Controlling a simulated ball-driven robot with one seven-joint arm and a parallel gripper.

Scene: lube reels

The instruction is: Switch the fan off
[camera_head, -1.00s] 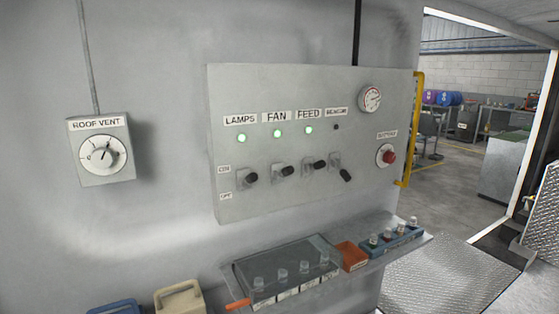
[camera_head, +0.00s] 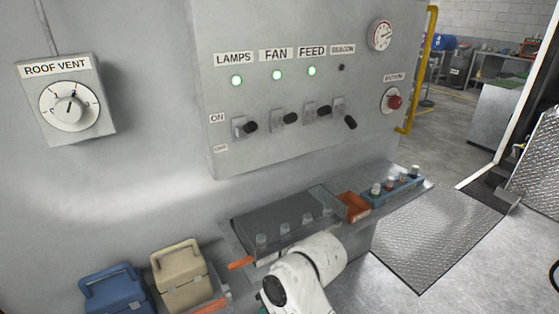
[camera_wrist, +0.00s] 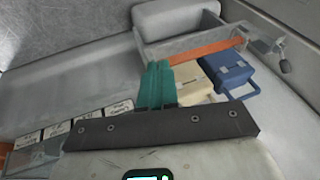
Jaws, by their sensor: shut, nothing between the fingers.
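A grey control panel (camera_head: 300,160) on the wall holds a row of black toggle levers under lamps and labels. The fan switch (camera_head: 290,118) sits under the FAN label (camera_head: 276,54), and its green lamp (camera_head: 277,75) is lit. Its lever points outward, level with the LAMPS and FEED levers; the BEACON lever (camera_head: 350,122) points down and its lamp is dark. My gripper shows in the wrist view with its teal fingers (camera_wrist: 156,85) together and empty, apart from the panel. In the head view only my white arm shows, below the panel; the fingers are hidden.
A shelf under the panel carries a clear-lidded box (camera_head: 285,215), an orange bin (camera_head: 353,207) and a blue rack (camera_head: 392,190) of small bottles. Blue (camera_head: 118,290) and beige (camera_head: 181,275) cases stand lower left. A roof vent dial (camera_head: 70,104) is at left, a yellow handrail (camera_head: 420,75) at right.

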